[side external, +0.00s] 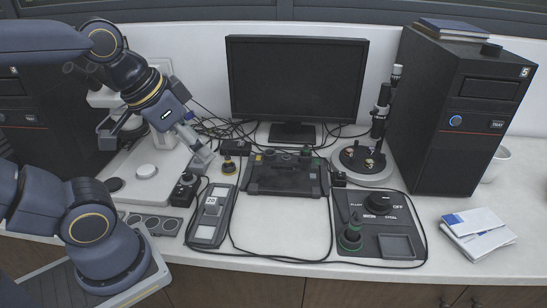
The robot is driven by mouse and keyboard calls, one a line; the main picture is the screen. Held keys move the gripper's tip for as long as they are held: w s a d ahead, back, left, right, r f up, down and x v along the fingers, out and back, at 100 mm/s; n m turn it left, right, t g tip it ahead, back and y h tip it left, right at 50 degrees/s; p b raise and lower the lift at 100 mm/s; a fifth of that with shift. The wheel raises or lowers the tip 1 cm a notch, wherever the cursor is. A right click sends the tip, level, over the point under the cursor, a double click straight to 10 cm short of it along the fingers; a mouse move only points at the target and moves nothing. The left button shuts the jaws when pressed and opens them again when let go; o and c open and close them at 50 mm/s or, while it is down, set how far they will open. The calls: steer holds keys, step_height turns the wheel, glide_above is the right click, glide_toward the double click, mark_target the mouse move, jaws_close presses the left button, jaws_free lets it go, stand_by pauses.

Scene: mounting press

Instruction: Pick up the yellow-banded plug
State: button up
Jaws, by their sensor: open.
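A small dark plug with a yellow band (228,167) stands upright on the white table, left of the black tray-like fixture. My gripper (207,160) reaches down from the upper left, its grey fingers just left of the plug. The fingers are open, and nothing shows held between them. They look apart from the plug, but the exact gap cannot be told from this one view.
A small black knobbed box (185,189) and a grey handheld device (211,216) lie in front of my gripper. The black fixture (286,178) stands to the right. A control panel (378,228) with a green-banded plug (350,238) lies further right. Cables cross the table.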

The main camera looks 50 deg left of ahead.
steer(key=w+a+r+m, duration=0.1)
steer(key=w+r+m, duration=0.1)
steer(key=w+r, duration=0.3)
steer(key=n+g, duration=0.3)
steer(key=g, duration=0.3)
glide_above(228, 157)
steer(key=f, duration=2.6)
steer(key=shift+a+f, duration=0.25)
steer(key=shift+a, duration=0.1)
steer(key=f, duration=0.5)
steer(key=shift+d+f, duration=0.3)
steer(key=shift+f, duration=0.05)
